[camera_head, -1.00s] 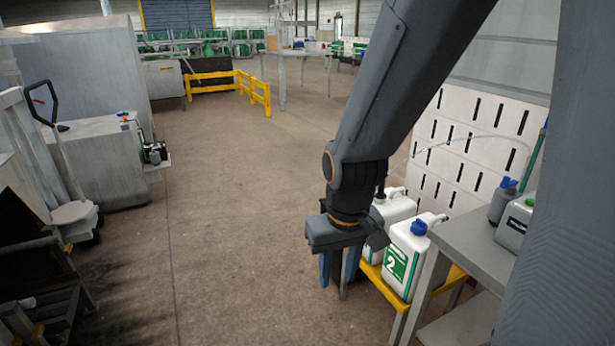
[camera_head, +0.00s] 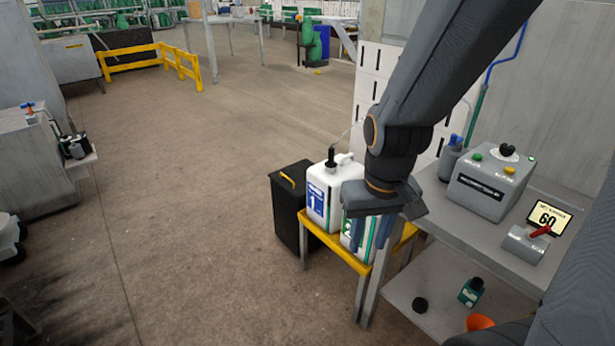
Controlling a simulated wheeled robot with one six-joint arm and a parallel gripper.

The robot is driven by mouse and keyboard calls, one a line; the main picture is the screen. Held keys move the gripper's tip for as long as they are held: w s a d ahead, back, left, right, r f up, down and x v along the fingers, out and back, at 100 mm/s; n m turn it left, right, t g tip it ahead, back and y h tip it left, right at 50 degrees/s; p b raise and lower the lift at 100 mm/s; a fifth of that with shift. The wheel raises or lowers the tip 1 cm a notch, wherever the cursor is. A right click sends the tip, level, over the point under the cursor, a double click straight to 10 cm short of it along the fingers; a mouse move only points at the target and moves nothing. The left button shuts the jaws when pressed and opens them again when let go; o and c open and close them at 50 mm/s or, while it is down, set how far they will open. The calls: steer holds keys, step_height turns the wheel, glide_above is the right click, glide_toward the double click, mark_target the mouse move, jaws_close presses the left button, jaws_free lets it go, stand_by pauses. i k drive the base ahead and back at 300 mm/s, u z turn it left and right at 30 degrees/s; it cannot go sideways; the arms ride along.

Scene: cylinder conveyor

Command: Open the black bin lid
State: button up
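The black bin (camera_head: 286,222) stands on the floor left of the yellow stand. Its lid (camera_head: 291,177) looks shut, with a yellow handle (camera_head: 287,180) on top at the left. My gripper (camera_head: 368,232) hangs pointing down in front of the white canister marked 2, right of the bin and apart from it. Its fingers partly show against that canister, and I cannot tell how far apart they are.
A white canister (camera_head: 322,196) marked 1 and the canister (camera_head: 350,240) marked 2 stand on the yellow stand (camera_head: 347,255). A grey table (camera_head: 470,235) with a control box (camera_head: 490,185) is at right. The floor left of the bin is clear.

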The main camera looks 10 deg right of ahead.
mark_target(292, 178)
steer(key=u, duration=0.75)
steer(key=i, duration=1.35)
steer(key=z, duration=0.45)
steer(key=i, duration=0.5)
steer(key=z, duration=0.5)
